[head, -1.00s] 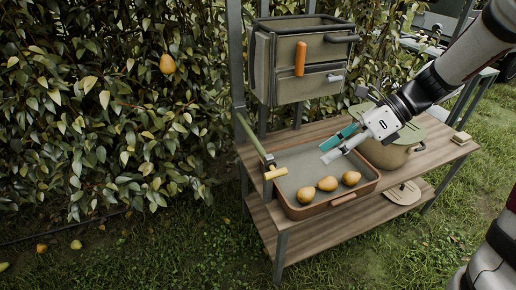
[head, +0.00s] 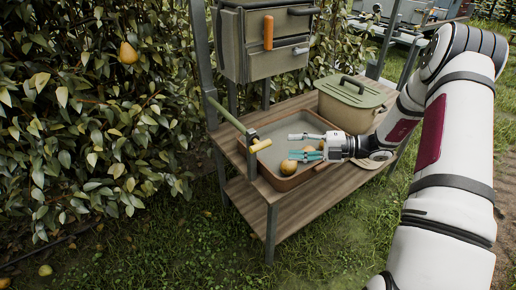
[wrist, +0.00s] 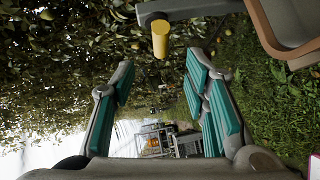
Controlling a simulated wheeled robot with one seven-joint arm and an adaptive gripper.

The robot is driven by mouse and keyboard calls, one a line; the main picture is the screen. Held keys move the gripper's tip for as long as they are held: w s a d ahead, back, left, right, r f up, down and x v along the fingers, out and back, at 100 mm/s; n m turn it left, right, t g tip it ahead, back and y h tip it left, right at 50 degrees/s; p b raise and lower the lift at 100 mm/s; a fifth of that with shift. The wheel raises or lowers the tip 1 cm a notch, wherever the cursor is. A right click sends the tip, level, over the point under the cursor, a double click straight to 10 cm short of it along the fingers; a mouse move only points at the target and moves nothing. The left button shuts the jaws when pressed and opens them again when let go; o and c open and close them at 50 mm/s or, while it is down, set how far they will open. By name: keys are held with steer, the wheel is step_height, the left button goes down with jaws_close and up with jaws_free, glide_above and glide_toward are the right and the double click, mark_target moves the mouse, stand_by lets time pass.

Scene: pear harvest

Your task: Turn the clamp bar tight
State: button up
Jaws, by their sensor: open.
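The yellow clamp bar (head: 261,146) sticks out from a dark metal clamp (head: 251,137) at the left edge of the wooden stand, at the end of a green rail (head: 226,115). My gripper (head: 291,146) is open and empty, low over the tray, its teal-padded fingers pointing left towards the bar with a gap between. In the wrist view the yellow bar (wrist: 160,38) shows end-down beyond and between the open fingers (wrist: 160,66), apart from both. The grey bracket (wrist: 190,9) beside it runs along the top of that view.
The brown-rimmed tray (head: 284,184) holds pears, partly hidden by my gripper. A lidded green pot (head: 350,102) stands behind right. A cabinet with an orange handle (head: 268,33) hangs above. Leafy hedge (head: 90,110) fills the left; grass lies in front.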

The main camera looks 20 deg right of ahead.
mark_target(265, 146)
steer(key=x, duration=1.1)
steer(key=shift+w+a, duration=0.1)
steer(key=shift+a, duration=0.15)
jaws_close()
